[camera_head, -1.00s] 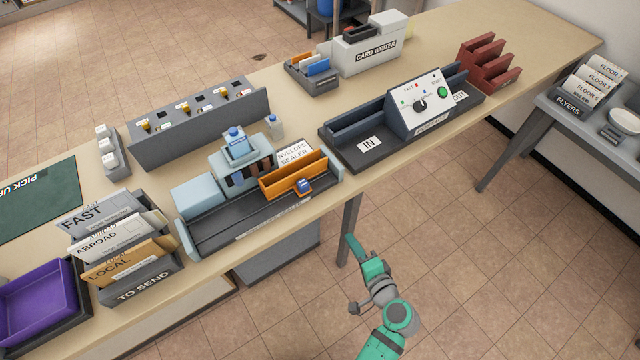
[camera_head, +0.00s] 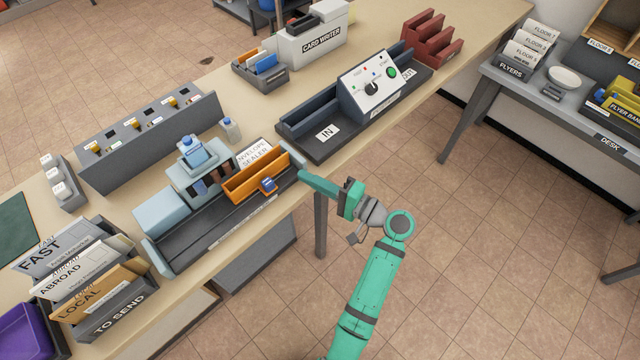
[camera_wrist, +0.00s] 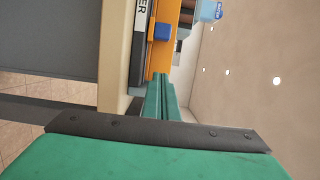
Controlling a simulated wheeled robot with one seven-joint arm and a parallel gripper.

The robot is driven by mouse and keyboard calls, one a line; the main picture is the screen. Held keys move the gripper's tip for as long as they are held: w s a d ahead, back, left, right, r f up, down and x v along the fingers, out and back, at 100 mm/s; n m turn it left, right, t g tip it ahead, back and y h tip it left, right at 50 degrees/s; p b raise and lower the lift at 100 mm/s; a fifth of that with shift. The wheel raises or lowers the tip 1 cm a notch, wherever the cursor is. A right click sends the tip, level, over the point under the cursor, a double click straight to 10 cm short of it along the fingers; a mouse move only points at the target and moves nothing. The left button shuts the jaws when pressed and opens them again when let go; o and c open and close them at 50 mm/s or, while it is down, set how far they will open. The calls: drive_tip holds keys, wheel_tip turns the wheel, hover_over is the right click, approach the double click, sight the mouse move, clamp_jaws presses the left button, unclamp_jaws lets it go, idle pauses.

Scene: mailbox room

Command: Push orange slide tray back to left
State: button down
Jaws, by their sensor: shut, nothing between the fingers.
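The orange slide tray (camera_head: 256,178) sits at the right end of the dark track of the envelope sealer (camera_head: 190,232). A small blue block (camera_head: 268,184) is on the tray's front side. My gripper (camera_head: 303,177) is shut and empty, its fingertips just right of the sealer's right end and pointing left. I cannot tell whether it touches the sealer. In the wrist view the shut green fingers (camera_wrist: 160,85) point at the orange tray (camera_wrist: 160,55) and its blue block (camera_wrist: 160,31), which show beyond the tips.
The grey IN/OUT machine (camera_head: 325,150) stands close behind and right of my gripper. The light blue sealer body (camera_head: 205,180) stands behind the track. The TO SEND rack (camera_head: 110,310) is at the left.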

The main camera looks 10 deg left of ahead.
sight(279, 166)
drive_tip(key=x, duration=0.4)
drive_tip(key=shift+s+a+f, duration=0.1)
drive_tip(key=shift+s+a, duration=0.1)
drive_tip(key=shift+a, duration=0.2)
drive_tip(key=shift+s+a, duration=0.6)
drive_tip(key=shift+s, duration=0.25)
drive_tip(key=shift+s+a, duration=0.35)
drive_tip(key=shift+s, duration=0.15)
